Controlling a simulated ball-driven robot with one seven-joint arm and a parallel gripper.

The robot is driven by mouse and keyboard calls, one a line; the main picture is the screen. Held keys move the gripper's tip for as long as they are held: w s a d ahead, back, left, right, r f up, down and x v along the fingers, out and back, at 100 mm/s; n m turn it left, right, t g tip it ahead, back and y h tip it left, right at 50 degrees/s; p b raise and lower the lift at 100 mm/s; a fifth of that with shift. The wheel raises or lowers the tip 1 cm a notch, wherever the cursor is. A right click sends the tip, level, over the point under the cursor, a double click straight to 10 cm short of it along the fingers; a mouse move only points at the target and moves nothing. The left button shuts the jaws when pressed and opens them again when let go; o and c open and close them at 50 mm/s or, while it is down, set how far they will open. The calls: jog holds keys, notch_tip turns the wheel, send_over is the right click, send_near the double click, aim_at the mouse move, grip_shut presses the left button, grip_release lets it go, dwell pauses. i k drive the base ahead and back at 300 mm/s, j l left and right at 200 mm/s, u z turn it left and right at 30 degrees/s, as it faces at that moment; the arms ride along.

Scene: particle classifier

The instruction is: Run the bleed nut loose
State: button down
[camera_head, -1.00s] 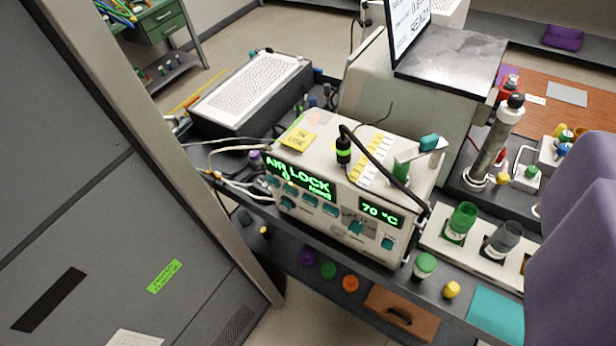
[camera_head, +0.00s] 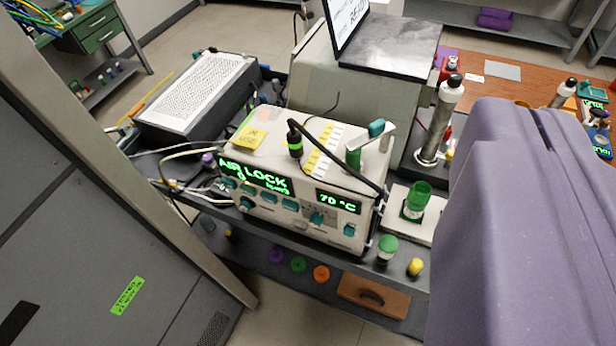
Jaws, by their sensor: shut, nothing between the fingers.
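My gripper (camera_head: 540,112), a large purple body with a dark seam at its top, fills the right side, shut and empty. It is in the foreground and hides what lies behind it. I cannot pick out a bleed nut for certain. A cream instrument box (camera_head: 330,236) shows green "AIR LOCK" and "70 °C" displays and teal knobs. On its top stand a green post with a teal-ended lever (camera_head: 376,129) and a black fitting with a green band (camera_head: 295,140).
A grey panel (camera_head: 70,220) blocks the left side. A white-topped unit (camera_head: 195,90) and a monitor (camera_head: 346,20) stand behind the box. Loose cables run left of the box.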

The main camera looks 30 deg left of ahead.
aim_at(245, 207)
jog(key=i+j+u, duration=0.25)
jog(key=i, duration=0.15)
jog(key=i+j+u, duration=0.1)
jog(key=i+u, duration=0.15)
jog(key=i, duration=0.15)
